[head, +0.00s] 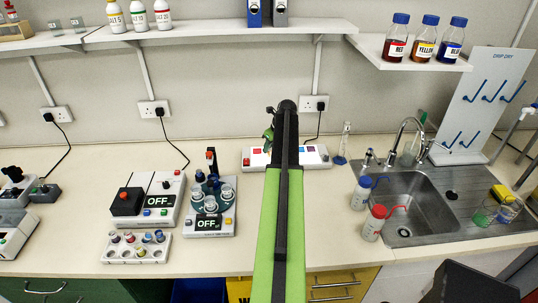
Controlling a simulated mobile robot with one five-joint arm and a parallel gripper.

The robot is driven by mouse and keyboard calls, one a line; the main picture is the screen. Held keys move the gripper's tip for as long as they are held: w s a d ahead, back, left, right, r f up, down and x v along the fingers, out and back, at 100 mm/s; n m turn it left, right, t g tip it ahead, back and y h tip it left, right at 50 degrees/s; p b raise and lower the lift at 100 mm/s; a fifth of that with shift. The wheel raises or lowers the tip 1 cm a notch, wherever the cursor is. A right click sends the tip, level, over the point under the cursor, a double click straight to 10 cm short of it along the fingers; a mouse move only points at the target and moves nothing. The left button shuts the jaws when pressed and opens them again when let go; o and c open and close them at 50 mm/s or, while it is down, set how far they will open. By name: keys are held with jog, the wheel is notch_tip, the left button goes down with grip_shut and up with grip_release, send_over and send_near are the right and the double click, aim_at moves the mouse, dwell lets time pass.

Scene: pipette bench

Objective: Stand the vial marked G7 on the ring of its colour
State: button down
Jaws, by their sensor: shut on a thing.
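My gripper (269,124) is at the far end of my raised arm, in front of the back wall and above the rear of the bench. It is small and partly hidden behind the arm. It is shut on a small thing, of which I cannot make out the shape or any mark. A dark green part shows there. A white rack (112,256) at the front left holds several small vials with coloured caps; their marks are too small to read. A long white base (256,163) with coloured patches lies below the gripper, its middle hidden by my arm. I cannot make out rings on it.
An OFF-display device (156,215) and a centrifuge-like device (209,226) stand left of my arm. Wash bottles (373,222) and a sink (417,203) with a tap are on the right. Shelves (215,31) overhang the back. Bench between arm and wash bottles is clear.

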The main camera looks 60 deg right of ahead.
notch_tip(320, 180, down, 2)
jog(key=shift+f+b, duration=0.1)
jog(key=shift+b, duration=0.25)
jog(key=shift+r, duration=0.25)
jog(key=shift+f, duration=0.2)
jog(key=c, duration=1.3)
grip_release()
jog(key=shift+o, duration=0.2)
jog(key=shift+s+r+p, duration=0.1)
jog(key=shift+r+p, duration=0.4)
jog(key=shift+p, duration=0.05)
jog(key=p+v, duration=1)
jog(key=v, duration=0.1)
jog(key=shift+r, duration=0.2)
